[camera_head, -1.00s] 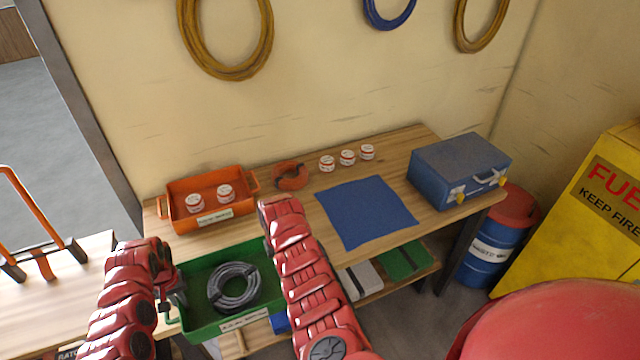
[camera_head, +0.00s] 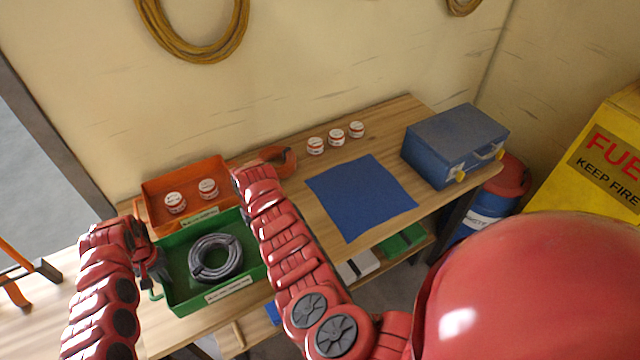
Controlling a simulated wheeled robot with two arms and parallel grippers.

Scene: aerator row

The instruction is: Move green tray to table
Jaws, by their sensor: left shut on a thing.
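The green tray (camera_head: 180,286) holds a coiled grey hose (camera_head: 216,258) and is over the left front part of the wooden table (camera_head: 400,118), just in front of the orange tray. Whether it touches the tabletop I cannot tell. My left gripper (camera_head: 154,274) is shut on the green tray at its left side. My right arm crosses the tray's right end and hides it. My right gripper is hidden behind that arm.
An orange tray (camera_head: 157,222) with two small tins stands behind the green tray. A blue mat (camera_head: 360,197), several tins, an orange clamp-like item (camera_head: 279,160) and a blue toolbox (camera_head: 452,146) are on the table. A blue drum (camera_head: 480,215) stands right.

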